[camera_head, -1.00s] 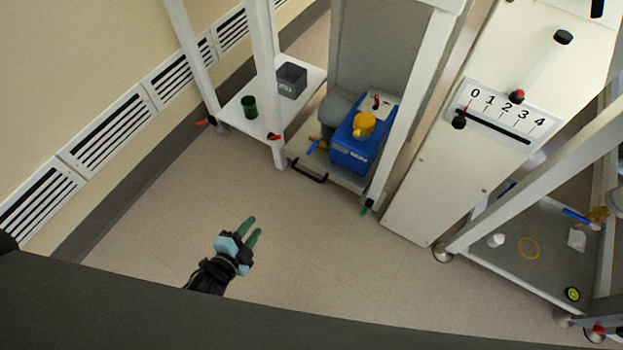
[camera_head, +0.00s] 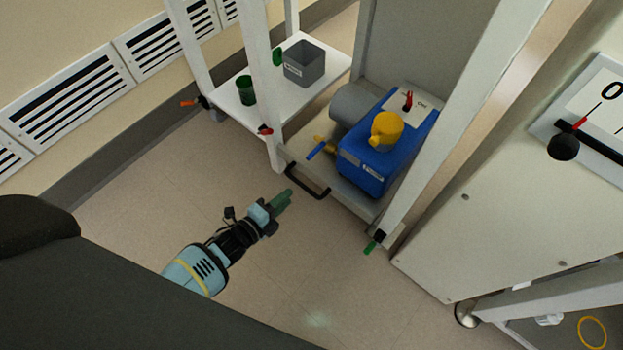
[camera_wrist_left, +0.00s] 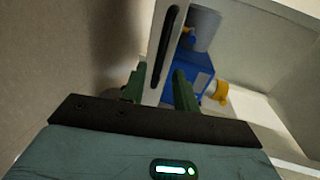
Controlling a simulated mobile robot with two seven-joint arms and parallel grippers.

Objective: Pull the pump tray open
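The pump tray (camera_head: 352,205) is a low grey shelf under the frame, bearing a blue pump (camera_head: 375,160) with a yellow cap. A black bar handle (camera_head: 308,182) is on its front edge. My left gripper (camera_head: 282,200) has its green fingertips just in front of the handle, near its left end. In the left wrist view the handle (camera_wrist_left: 168,42) runs upright ahead, and the two fingers (camera_wrist_left: 158,88) are apart, to either side of its line. I see no contact and cannot tell whether the handle is between the fingertips. My right gripper is not in view.
White frame posts stand on both sides of the tray. A pale cabinet (camera_head: 480,220) stands at right. The floor (camera_head: 330,265) before the tray is clear.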

